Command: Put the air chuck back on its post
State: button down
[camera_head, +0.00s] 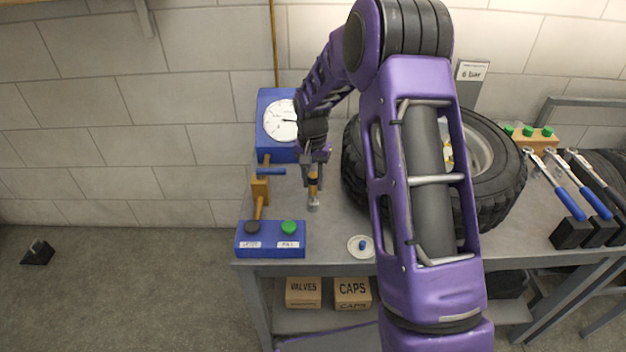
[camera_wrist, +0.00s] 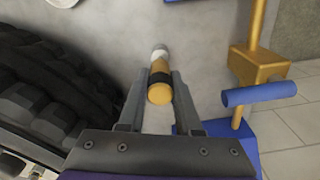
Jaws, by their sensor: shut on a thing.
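My gripper (camera_head: 313,183) is shut on the air chuck (camera_head: 313,192), a small brass-orange cylinder with a black band and a pale metal end. It is above the left part of the grey bench, between the valve and the tyre. In the wrist view the chuck (camera_wrist: 159,84) sits between the two fingers of my gripper (camera_wrist: 160,82), its orange end toward the camera and its pale end away. I cannot make out the chuck's post for sure in either view. Whether the chuck touches the bench is unclear.
A brass valve (camera_head: 260,190) with a blue handle (camera_wrist: 259,94) stands close left. Behind is a dial gauge (camera_head: 281,121); in front, a blue button box (camera_head: 270,240). A tyre (camera_head: 490,190) stands right, partly behind my arm. A white dish (camera_head: 357,253) holds a blue cap.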

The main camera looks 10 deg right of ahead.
jog(key=shift+f+b, duration=0.45)
jog(key=shift+f, duration=1.05)
jog(key=shift+c, duration=0.2)
grip_release()
jog(key=shift+r+p, duration=2.55)
jog(key=shift+r, duration=1.45)
